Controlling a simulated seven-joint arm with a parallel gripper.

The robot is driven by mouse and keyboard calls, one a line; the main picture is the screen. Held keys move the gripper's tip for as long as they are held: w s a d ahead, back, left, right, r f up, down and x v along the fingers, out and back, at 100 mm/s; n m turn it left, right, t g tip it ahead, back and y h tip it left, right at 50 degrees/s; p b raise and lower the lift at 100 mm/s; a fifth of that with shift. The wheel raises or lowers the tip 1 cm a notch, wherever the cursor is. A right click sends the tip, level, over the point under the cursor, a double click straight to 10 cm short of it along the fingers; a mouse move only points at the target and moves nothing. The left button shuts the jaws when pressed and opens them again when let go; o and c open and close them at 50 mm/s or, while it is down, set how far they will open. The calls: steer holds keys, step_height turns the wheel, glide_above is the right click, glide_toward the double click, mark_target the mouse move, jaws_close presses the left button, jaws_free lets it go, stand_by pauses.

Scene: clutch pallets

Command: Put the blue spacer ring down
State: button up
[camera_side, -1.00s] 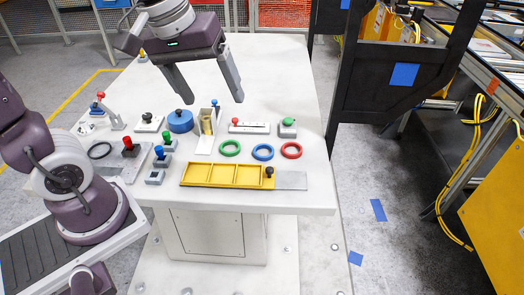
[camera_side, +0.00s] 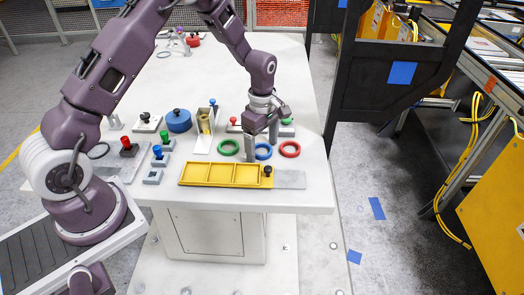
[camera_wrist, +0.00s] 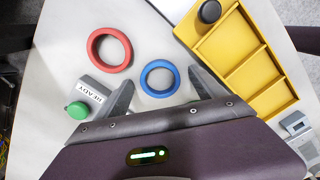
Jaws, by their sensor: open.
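The blue spacer ring (camera_side: 264,158) lies flat on the white table, between the green ring (camera_side: 229,154) and the red ring (camera_side: 289,155). My gripper (camera_side: 262,152) is pointed down at the blue ring with its fingers apart. One finger partly hides the ring in the side view. In the wrist view the blue ring (camera_wrist: 160,64) shows between the fingertips of my gripper (camera_wrist: 161,77), with nothing clamped. I cannot tell whether the fingertips touch the table.
A yellow tray (camera_side: 210,186) with empty compartments and a black knob lies in front of the rings. A grey box with a green button (camera_wrist: 78,108), marked READY, stands close to one finger. A blue round part (camera_side: 179,122) and several small fixtures stand to the left.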

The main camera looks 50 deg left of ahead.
steer(key=c, duration=1.6)
steer(key=shift+o, duration=0.2)
steer(key=shift+r, duration=0.35)
step_height(320, 180, up, 9)
steer(key=s+m, duration=0.8)
steer(key=m, duration=1.1)
steer(key=w+n, duration=0.8)
steer(key=n, duration=1.1)
steer(key=shift+r, duration=0.15)
